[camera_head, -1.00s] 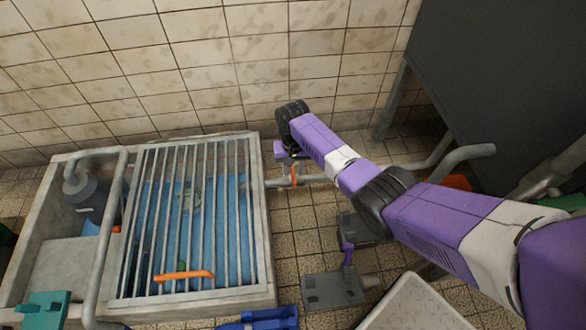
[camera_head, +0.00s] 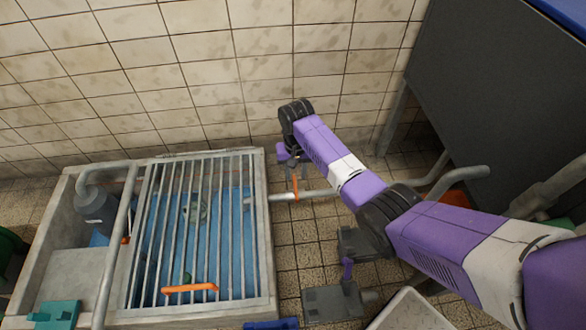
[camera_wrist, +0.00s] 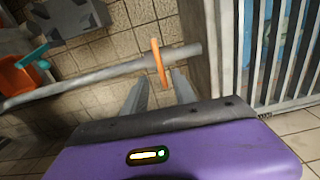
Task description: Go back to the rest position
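My gripper (camera_wrist: 160,84) is open, with its two grey fingers apart and nothing seen between the tips. In the wrist view an orange valve handle (camera_wrist: 160,62) stands on a grey pipe (camera_wrist: 100,76) just beyond the fingertips. It looks apart from the fingers. In the head view my purple arm reaches out to the left, and my gripper (camera_head: 290,166) hangs just above the orange handle (camera_head: 295,188) and the pipe (camera_head: 320,193). The fingers are small and partly hidden there.
A concrete basin (camera_head: 264,215) with a metal grate (camera_head: 206,230) and an orange grate handle (camera_head: 190,288) is at left. A tiled wall (camera_head: 230,80) stands behind. A dark cabinet (camera_head: 490,90) is at right. Grey pedals (camera_head: 333,300) are on the floor below my arm.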

